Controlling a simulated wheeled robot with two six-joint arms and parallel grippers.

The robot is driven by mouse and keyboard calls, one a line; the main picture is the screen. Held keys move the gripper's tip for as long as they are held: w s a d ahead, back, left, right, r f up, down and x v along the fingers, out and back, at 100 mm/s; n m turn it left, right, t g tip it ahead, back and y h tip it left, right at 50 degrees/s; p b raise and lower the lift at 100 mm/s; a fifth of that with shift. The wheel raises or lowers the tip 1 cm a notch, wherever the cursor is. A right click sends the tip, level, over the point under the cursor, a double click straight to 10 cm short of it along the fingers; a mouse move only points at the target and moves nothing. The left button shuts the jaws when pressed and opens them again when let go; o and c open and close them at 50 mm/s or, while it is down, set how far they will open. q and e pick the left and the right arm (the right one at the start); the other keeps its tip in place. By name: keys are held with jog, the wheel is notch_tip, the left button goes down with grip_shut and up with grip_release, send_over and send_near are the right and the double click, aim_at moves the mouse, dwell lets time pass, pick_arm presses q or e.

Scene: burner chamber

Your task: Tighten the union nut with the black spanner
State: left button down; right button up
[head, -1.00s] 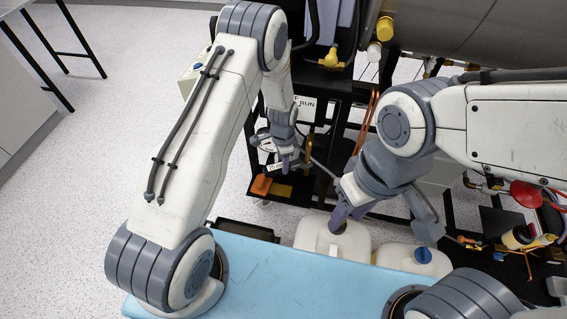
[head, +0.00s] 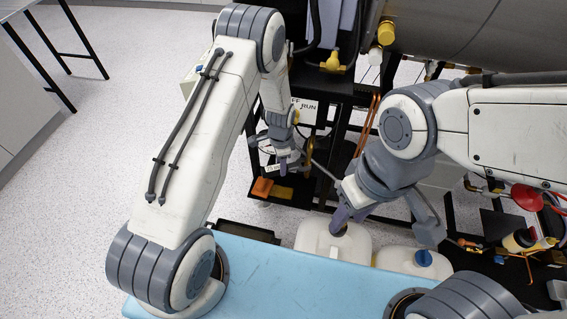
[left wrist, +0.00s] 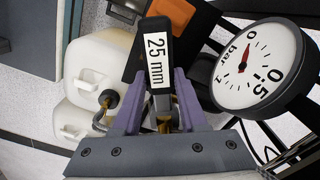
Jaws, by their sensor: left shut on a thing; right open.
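My left gripper (head: 288,162) is shut on the black spanner, low in front of the dark frame. In the left wrist view the spanner (left wrist: 157,22) stands between the purple fingers (left wrist: 155,115), its white "25 mm" label facing the camera. Brass (left wrist: 164,123) shows just below the label, between the fingers; I cannot tell whether it is the union nut. The spanner's jaw is not visible, so its fit on a nut cannot be told. My right gripper (head: 350,212) is open and empty above the white canister, pointing down.
A pressure gauge (left wrist: 258,68) with a red needle is close right of the spanner. An orange block (head: 262,187) lies on the low shelf. White canisters (head: 318,240) (head: 405,262) stand beside the blue top (head: 300,285). Open floor (head: 110,150) lies left.

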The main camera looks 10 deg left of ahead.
aim_at(269, 169)
pick_arm(q)
jog(key=shift+s+a+p, duration=0.25)
jog(key=shift+s+a, duration=0.25)
jog(key=shift+a, duration=0.4)
jog(key=shift+s+a+p, duration=0.2)
jog(key=shift+s+a, duration=0.3)
jog(key=shift+a, duration=0.4)
jog(key=shift+r, duration=0.1)
jog(key=shift+r+p, duration=2.1)
jog(key=shift+r, duration=0.4)
jog(key=s+d+n+p, duration=0.1)
jog(key=s+d+n, duration=0.4)
jog(key=n, duration=0.1)
